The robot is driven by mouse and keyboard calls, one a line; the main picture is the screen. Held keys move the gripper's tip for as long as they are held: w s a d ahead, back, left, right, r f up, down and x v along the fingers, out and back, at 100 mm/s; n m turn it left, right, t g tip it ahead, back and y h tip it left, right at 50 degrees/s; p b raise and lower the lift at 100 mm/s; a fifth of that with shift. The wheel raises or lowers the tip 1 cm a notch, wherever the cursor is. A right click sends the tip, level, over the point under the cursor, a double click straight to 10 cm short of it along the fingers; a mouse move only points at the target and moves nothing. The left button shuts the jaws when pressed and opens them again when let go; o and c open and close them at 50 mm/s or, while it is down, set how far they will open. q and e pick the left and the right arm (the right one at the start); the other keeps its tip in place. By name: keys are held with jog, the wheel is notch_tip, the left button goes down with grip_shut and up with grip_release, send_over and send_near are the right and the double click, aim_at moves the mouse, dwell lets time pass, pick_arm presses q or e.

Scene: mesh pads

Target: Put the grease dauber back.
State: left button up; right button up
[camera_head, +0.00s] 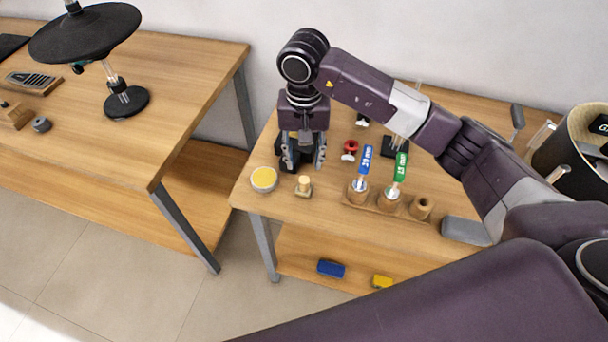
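A wooden holder (388,208) on the right table has three cups in a row. A dauber with a blue label (366,158) stands in the left cup and one with a green label (401,167) in the middle cup; I cannot tell which is the grease one. The right cup (422,205) looks empty. A tin with yellow contents (264,179) sits near the table's left front corner. My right gripper (304,164) points down behind the tin and the small wooden peg, its fingers apart. What lies beneath it is hidden. My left gripper is not in view.
A small wooden peg on a base (304,186) stands right of the tin. A red knob-like item (350,149) is behind the holder. A grey block (466,230) lies right of it. Blue (331,268) and yellow (382,281) items sit on the lower shelf. A gap separates the left table (170,80).

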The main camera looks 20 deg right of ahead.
jog(key=shift+r, duration=1.5)
